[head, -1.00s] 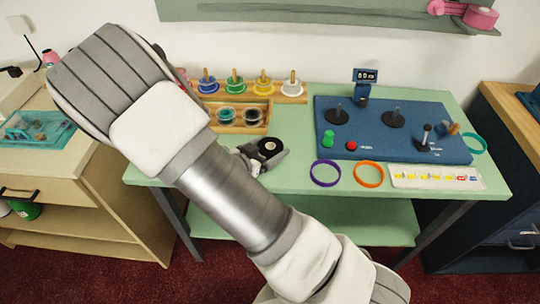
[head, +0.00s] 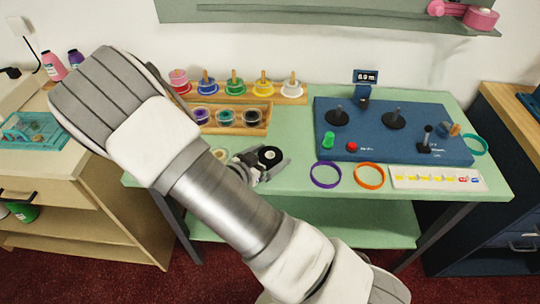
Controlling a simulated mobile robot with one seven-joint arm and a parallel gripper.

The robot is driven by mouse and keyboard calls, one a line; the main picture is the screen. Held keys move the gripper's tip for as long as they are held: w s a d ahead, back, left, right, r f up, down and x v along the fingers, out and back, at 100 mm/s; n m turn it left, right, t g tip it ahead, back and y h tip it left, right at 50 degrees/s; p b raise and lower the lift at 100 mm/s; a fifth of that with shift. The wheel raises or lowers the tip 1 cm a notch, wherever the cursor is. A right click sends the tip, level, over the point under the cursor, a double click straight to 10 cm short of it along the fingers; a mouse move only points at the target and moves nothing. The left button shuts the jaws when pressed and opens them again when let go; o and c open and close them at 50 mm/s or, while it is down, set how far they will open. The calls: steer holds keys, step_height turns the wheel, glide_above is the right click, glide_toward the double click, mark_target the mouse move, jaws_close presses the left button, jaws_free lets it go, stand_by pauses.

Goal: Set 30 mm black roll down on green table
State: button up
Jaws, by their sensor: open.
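The black roll (head: 269,155) is a small black disc with a pale centre, seen in the head view. It appears to rest flat on the green table (head: 300,205), left of the purple ring. My gripper (head: 266,162) is open, with its fingers around the roll at table height. Whether a finger touches the roll cannot be told. My forearm hides the table's front left part and much of the gripper's wrist.
A wooden rack (head: 250,130) of rolls and several pegged spools stand behind. The purple ring (head: 325,175), orange ring (head: 369,175) and blue panel (head: 360,125) lie to the right. A pale yellowish roll (head: 219,153) shows beside my arm.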

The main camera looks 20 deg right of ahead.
steer(key=p+v, duration=0.2)
steer(key=v, duration=1)
steer(key=shift+w, duration=0.2)
steer(key=w+a+y, duration=0.1)
steer(key=w+a+r+y, duration=0.1)
steer(key=w+y, duration=0.1)
steer(key=w+a+r+y, duration=0.1)
steer(key=y, duration=0.1)
steer(key=shift+w+a+r+n, duration=0.15)
steer(key=shift+w+n, duration=0.15)
steer(key=shift+w, duration=0.05)
steer(key=a+r+n+y, duration=0.2)
steer(key=r+n+y, duration=0.1)
steer(key=r+y, duration=0.3)
steer(key=a+r+n+y, duration=0.1)
steer(key=r+n+y, duration=0.15)
steer(key=r, duration=0.65)
steer(key=s+d+r+n+g+h, duration=0.1)
steer(key=s+d+r+n, duration=0.1)
steer(key=s+d, duration=0.5)
steer(key=s+d+r+n+g+h, duration=0.1)
steer(key=s+d+r, duration=0.3)
steer(key=s+d, duration=0.4)
steer(key=s+n+g, duration=0.1)
steer(key=s, duration=0.3)
steer(key=shift+r+h, duration=0.2)
steer(key=shift+h, duration=0.05)
